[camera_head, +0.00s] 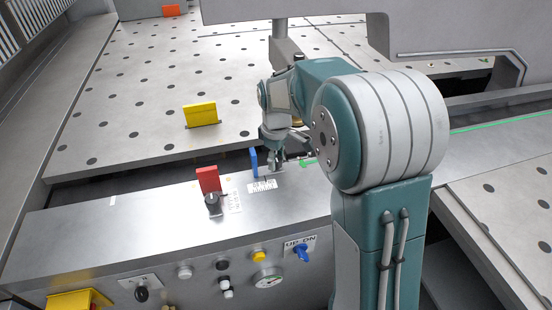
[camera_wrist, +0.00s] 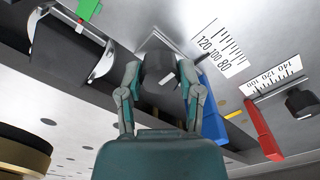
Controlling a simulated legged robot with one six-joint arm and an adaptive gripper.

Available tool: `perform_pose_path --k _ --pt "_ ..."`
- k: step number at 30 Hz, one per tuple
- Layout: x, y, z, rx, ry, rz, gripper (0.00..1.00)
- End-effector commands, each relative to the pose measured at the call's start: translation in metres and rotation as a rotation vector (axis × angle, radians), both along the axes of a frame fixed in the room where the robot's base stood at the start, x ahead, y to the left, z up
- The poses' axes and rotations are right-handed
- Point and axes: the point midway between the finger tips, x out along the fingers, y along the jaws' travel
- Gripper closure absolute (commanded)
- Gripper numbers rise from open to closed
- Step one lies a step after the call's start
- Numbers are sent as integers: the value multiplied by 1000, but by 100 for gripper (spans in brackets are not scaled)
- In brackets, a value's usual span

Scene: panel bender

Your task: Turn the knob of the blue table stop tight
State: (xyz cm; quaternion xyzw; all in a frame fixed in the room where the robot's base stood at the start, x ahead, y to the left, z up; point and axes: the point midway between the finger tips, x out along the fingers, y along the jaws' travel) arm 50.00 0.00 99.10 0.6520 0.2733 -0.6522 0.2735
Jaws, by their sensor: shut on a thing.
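The blue table stop (camera_head: 254,163) stands upright at the front edge of the perforated table; it also shows in the wrist view (camera_wrist: 212,120), just right of my gripper. Its dark round knob (camera_wrist: 160,82) sits between my fingers in the wrist view. My gripper (camera_wrist: 160,70) is shut on this knob, one finger on each side. In the head view my gripper (camera_head: 276,162) is down at the ledge right of the blue stop, and hides most of the knob. A white printed scale (camera_wrist: 222,48) lies beside the knob. How tight the knob is cannot be seen.
A red stop (camera_head: 209,179) with its own black knob (camera_head: 212,202) stands to the left. A yellow stop (camera_head: 201,114) stands farther back on the table. A green piece (camera_head: 308,163) is close right of my gripper. Buttons and a blue switch (camera_head: 301,254) line the front panel.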

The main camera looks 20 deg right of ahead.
Motion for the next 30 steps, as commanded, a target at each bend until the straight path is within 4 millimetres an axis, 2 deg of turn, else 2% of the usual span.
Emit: perform_pose_path --k 12,13,15,26,30 --pt "1 0 -1 0 -4 8 100" --pt "1 0 -1 0 -4 8 49" --pt "1 0 -1 0 -4 8 19" --pt "0 0 0 0 -1 7 19" --pt "1 0 8 0 -4 7 19"
